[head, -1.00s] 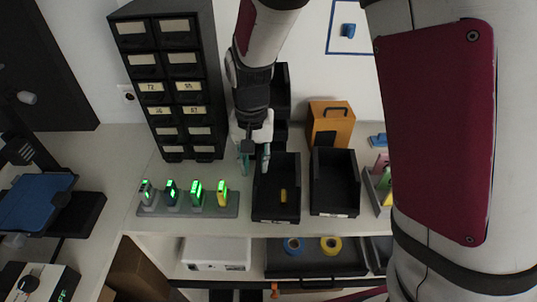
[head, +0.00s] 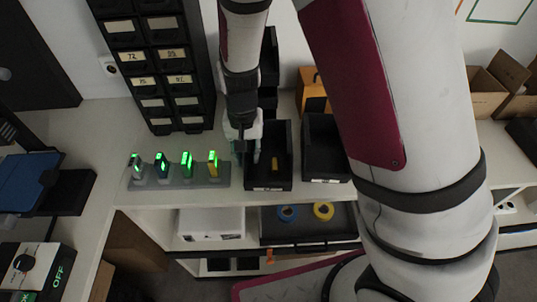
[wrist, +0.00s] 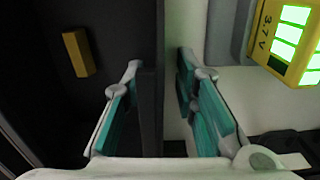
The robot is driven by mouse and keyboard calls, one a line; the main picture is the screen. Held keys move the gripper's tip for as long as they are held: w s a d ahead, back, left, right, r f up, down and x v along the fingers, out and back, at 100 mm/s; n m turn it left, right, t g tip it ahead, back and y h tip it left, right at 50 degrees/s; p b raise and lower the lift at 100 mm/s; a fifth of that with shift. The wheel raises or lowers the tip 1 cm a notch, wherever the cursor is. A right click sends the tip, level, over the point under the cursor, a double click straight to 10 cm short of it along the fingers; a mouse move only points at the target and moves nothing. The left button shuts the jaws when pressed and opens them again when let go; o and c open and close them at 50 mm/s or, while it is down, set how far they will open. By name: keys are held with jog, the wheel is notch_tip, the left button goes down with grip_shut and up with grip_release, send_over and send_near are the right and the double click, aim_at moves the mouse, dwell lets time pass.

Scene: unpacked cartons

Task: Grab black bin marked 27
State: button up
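A black open bin (head: 267,184) stands on the bench with a small yellow block (head: 275,163) inside. It has a pale label on its front, too small to read, so I cannot confirm the number 27. My gripper (head: 249,153) is at its left wall. In the wrist view, the bin's wall (wrist: 151,120) stands between the two fingers of my gripper (wrist: 160,85). One finger is inside the bin and the other outside. A gap shows between the wall and the outer finger. The yellow block (wrist: 78,54) lies inside, clear of the fingers.
A second black bin (head: 325,168) stands close on the right. A grey rack (head: 178,183) with several green-lit devices is close on the left. A tall black drawer cabinet (head: 160,60) stands behind it. A shelf with tape rolls (head: 323,210) is below.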

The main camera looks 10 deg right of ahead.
grip_shut()
